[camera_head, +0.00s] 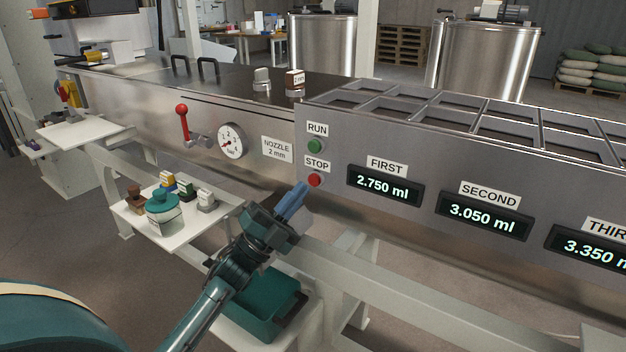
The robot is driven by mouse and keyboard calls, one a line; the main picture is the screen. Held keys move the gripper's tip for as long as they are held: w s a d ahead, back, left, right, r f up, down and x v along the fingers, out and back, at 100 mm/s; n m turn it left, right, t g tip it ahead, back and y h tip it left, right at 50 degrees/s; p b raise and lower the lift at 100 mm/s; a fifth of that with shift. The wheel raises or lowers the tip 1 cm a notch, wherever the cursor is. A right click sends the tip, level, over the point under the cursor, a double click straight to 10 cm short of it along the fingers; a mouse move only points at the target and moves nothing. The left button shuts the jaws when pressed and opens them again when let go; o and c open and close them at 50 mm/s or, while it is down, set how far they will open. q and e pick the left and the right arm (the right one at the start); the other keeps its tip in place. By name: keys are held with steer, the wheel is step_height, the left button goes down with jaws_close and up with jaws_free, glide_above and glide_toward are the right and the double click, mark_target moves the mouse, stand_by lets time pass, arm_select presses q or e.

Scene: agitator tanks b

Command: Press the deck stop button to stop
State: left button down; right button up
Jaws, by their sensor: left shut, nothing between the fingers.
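The red stop button (314,180) sits on the grey front panel under a white STOP label (317,164). The green run button (315,146) is above it, under a RUN label. My left gripper (300,192) is shut and empty, its blue fingertips just left of and slightly below the red button. Whether the tips touch the button or the panel, I cannot tell. The button is not covered by the fingers. My right gripper is not in view.
Displays marked FIRST (385,186) and SECOND (487,217) are lit right of the buttons. A red-knobbed lever (182,120) and a gauge (230,141) are to the left. Below are a white shelf (190,238) with small items and a green bin (262,318).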

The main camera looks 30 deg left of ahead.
arm_select(q)
steer(key=s+p, duration=0.1)
steer(key=s, duration=0.3)
steer(key=shift+s+a, duration=0.15)
stand_by(0.6)
